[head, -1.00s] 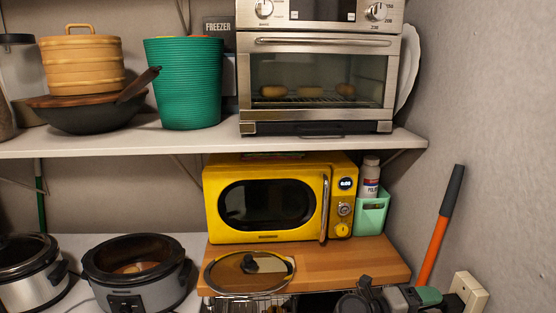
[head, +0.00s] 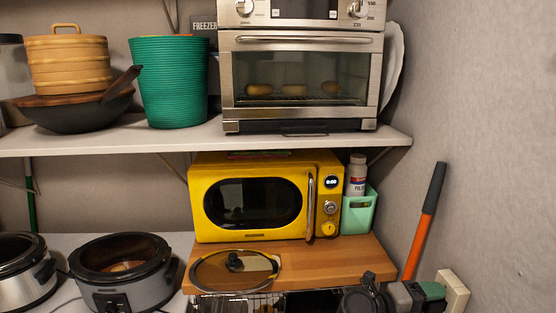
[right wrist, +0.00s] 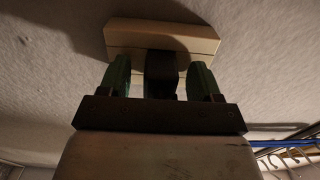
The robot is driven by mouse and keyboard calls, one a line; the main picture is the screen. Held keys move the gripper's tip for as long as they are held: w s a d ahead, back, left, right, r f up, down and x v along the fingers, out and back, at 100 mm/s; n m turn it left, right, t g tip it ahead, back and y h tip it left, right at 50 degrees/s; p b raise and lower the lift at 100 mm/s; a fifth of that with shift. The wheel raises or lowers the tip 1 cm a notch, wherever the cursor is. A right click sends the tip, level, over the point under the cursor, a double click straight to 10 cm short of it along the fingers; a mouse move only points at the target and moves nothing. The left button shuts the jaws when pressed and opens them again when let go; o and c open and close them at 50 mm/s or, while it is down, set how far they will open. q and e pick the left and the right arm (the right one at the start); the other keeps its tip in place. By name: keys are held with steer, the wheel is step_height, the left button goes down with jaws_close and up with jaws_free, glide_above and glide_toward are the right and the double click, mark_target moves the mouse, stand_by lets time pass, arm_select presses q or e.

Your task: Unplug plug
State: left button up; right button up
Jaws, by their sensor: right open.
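A dark plug (right wrist: 161,66) sits at a beige wall outlet (right wrist: 200,42) in the right wrist view. The outlet also shows at the lower right of the head view (head: 454,291). My right gripper (right wrist: 160,80) is open, with one green fingertip on each side of the plug; I cannot tell whether they touch it. In the head view my right gripper (head: 432,291) is right beside the outlet, and the plug is hidden there. My left gripper is not in view.
An orange pole with a black grip (head: 427,220) leans on the wall just behind the outlet. A wooden board (head: 330,263) holds a yellow microwave (head: 255,198) and a glass lid (head: 235,270). A toaster oven (head: 300,80) stands on the upper shelf.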

stand_by(0.7)
jaws_close()
steer(key=shift+a, duration=0.1)
steer(key=shift+a, duration=0.15)
